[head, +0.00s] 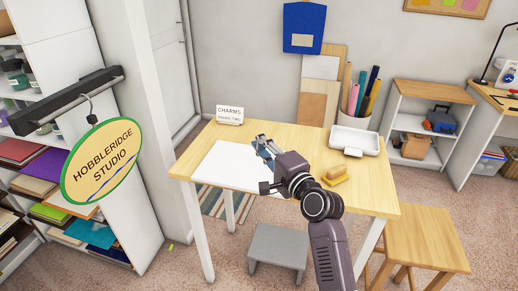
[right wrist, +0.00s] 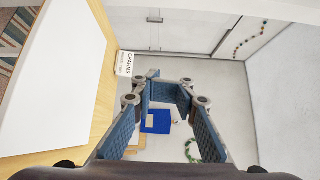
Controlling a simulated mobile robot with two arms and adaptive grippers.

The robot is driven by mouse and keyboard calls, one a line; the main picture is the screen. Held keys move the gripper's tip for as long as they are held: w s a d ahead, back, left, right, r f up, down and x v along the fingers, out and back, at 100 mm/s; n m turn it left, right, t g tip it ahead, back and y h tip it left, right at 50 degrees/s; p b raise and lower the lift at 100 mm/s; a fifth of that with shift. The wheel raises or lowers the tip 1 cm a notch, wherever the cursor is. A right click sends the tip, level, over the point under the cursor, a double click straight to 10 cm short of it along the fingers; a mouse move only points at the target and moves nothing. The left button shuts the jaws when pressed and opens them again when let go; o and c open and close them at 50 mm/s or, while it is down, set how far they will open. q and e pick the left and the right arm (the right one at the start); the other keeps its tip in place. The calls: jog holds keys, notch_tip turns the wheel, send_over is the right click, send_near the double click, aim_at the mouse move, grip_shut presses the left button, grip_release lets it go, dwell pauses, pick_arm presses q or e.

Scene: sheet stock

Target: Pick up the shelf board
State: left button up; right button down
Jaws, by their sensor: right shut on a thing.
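The shelf board, a flat white panel (head: 228,166), lies across the left part of the wooden table (head: 376,200), with its near edge at the table's front edge. It also fills the left of the right wrist view (right wrist: 55,75). My right gripper (head: 264,146) is low over the board's right side. In the right wrist view its blue fingers (right wrist: 166,92) stand beside the board with a gap between them. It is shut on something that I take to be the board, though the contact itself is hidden. My left gripper is not in view.
A small "CHARMS" sign (head: 230,115) stands at the back left of the table. A white tray (head: 355,141) and a yellow block (head: 336,174) are on the right. A stool (head: 415,240) stands at the front right. An oval sign (head: 100,160) hangs at left.

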jog(key=c, duration=0.6)
grip_release()
jog(key=shift+o, duration=0.2)
